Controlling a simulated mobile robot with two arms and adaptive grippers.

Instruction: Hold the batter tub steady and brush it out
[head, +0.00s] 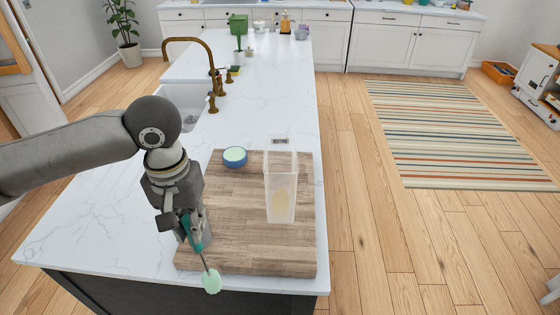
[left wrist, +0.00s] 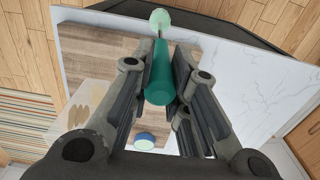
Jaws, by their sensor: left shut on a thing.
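A tall clear tub (head: 281,185) stands upright on the wooden board, with a pale yellowish patch of batter low inside. My left gripper (head: 192,232) is shut on the teal handle of a brush (head: 211,281), left of the tub and apart from it. The brush slants down, its pale green head near the counter's front edge. In the left wrist view the brush handle (left wrist: 160,75) lies between the fingers, its head (left wrist: 160,18) pointing away. Batter-coloured patches show at the left there. My right gripper is not in view.
The wooden board (head: 235,255) lies on a white marble counter (head: 100,225). A blue round dish with a pale green top (head: 235,156) sits at its back left. Behind are a sink (head: 185,100) and brass tap (head: 211,60). The board's front middle is clear.

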